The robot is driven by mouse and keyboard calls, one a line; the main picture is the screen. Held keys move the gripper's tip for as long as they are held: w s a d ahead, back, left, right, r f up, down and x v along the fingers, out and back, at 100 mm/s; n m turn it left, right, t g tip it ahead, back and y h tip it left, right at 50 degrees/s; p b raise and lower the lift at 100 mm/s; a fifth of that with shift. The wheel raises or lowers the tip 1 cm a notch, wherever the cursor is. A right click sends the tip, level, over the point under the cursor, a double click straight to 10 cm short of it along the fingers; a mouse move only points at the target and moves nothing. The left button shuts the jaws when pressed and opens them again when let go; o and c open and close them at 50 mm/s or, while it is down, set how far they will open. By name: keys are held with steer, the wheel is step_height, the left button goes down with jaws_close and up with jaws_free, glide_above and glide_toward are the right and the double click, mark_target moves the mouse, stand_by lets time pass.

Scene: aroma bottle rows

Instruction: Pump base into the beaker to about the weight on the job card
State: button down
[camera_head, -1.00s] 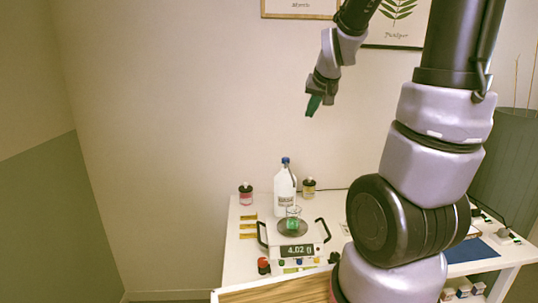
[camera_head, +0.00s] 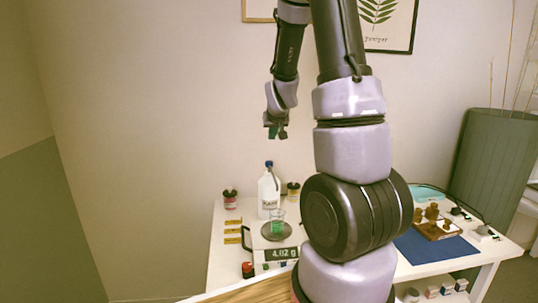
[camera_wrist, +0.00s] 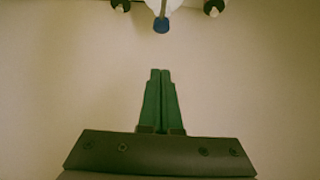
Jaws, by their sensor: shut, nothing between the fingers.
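A white bottle (camera_head: 269,195) with a blue top (camera_head: 269,164) stands upright at the back of the table; its blue top also shows in the wrist view (camera_wrist: 161,25). In front of it a clear beaker (camera_head: 277,228) with green in it stands on the scale (camera_head: 290,237). The scale display (camera_head: 284,253) reads 4.02 g. My gripper (camera_head: 277,137) is above the bottle in the head view, shut and empty, apart from everything. Its green fingers (camera_wrist: 161,72) are together in the wrist view. I cannot make out a job card.
A pink-labelled jar (camera_head: 230,200) and a yellowish jar (camera_head: 293,191) flank the bottle. Yellow strips (camera_head: 233,231) lie left of the scale. A blue mat (camera_head: 436,247) and a wooden block with brown pieces (camera_head: 434,224) are at right. The space above the table is open.

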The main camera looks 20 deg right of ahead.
glide_above(269, 162)
steer(key=s, duration=0.1)
step_height(269, 162, down, 7)
steer(key=shift+f, duration=0.2)
step_height(269, 162, down, 2)
steer(key=shift+s+a+f, duration=0.1)
steer(key=shift+f, duration=0.75)
steer(key=shift+f, duration=0.95)
steer(key=shift+s, duration=0.1)
steer(key=r, duration=0.5)
steer(key=shift+s+a+r, duration=0.1)
steer(key=shift+s, duration=0.15)
steer(key=v, duration=0.9)
